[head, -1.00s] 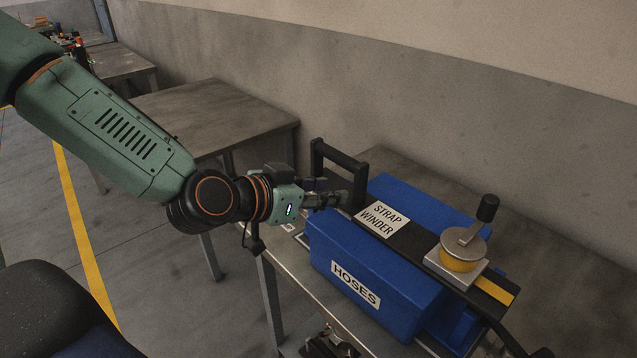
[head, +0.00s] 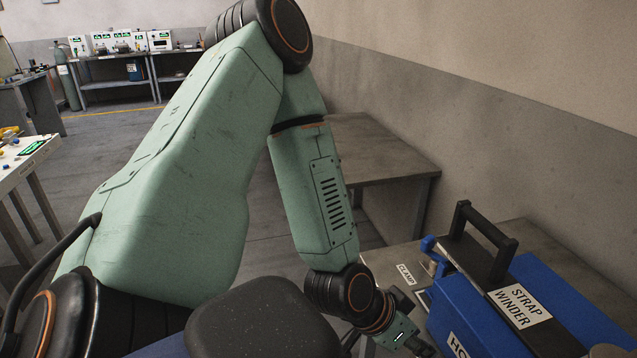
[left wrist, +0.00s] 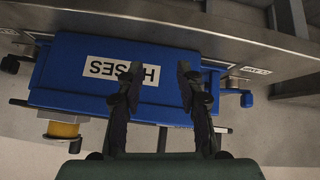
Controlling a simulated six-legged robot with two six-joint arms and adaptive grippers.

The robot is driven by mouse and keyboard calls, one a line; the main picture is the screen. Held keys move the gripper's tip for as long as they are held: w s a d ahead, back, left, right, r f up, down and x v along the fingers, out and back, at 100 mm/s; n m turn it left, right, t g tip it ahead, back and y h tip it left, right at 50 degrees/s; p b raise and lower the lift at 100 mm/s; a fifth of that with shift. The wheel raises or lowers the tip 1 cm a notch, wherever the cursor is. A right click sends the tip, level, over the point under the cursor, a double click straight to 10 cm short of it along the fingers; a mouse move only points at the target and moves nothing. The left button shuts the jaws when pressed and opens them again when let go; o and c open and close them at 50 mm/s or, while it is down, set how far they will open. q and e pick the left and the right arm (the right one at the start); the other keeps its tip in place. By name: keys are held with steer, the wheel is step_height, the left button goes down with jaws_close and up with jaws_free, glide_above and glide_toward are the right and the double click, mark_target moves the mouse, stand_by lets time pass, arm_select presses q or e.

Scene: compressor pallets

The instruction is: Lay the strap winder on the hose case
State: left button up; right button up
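The strap winder (head: 520,305), a long dark bar with a white label and a raised black handle, lies along the top of the blue hose case (head: 548,278). The head view cuts off its far end; its yellow drum (left wrist: 62,130) shows in the left wrist view. The case (left wrist: 60,80) sits on the metal bench, its label partly behind my fingers. My left gripper (head: 424,348) is low beside the case's left end, apart from the winder. In the left wrist view its fingers (left wrist: 160,82) are spread with nothing between them. My right gripper is out of view.
The grey bench (head: 395,262) carries a small clamp label (head: 405,273) left of the case. A wall (head: 480,130) runs close behind. Another empty bench (head: 380,150) stands farther back. Open floor lies to the left.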

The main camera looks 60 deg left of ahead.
arm_select(q)
steer(key=s+f+n+g+y, duration=0.1)
steer(key=s+f+g, duration=0.2)
steer(key=s+f, duration=0.4)
steer(key=s+f+n+g+y, duration=0.1)
steer(key=s+f+g, duration=0.3)
steer(key=s+f, duration=0.4)
steer(key=s+y, duration=0.1)
steer(key=s, duration=0.5)
steer(key=shift+d+g, duration=0.25)
steer(key=shift+g, duration=0.05)
steer(key=shift+s, duration=0.1)
step_height(320, 180, down, 5)
steer(key=b, duration=0.4)
steer(key=shift+r+b, duration=0.2)
steer(key=shift+b, duration=0.1)
